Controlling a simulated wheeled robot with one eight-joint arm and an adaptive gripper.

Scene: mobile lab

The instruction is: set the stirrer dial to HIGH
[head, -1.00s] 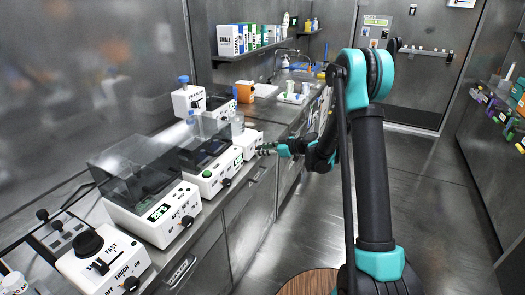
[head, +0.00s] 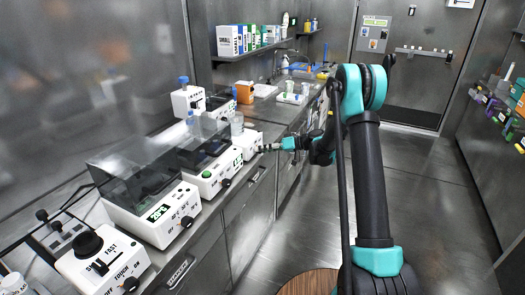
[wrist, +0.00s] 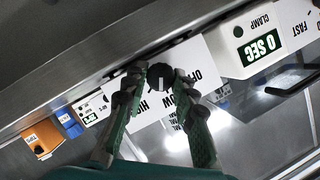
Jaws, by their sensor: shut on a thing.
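The stirrer is a white box (head: 248,140) on the left bench in the head view. Its white front panel (wrist: 203,70) fills the middle of the wrist view, with the words OFF, LOW and HIGH around a black dial (wrist: 160,76). A pale mark shows on the dial, between the LOW and HIGH labels; I cannot tell exactly which it lines up with. My gripper (wrist: 161,82) is shut on the dial, a green and black finger on each side. In the head view my gripper (head: 268,147) is at the stirrer's front face. The fingers partly hide the panel.
A white device with a green display (head: 208,178) and a clear-lidded one (head: 160,215) stand nearer on the bench. A clear beaker (head: 236,122) stands by the stirrer. An orange box (head: 244,92) is farther back. The aisle floor (head: 420,200) is clear.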

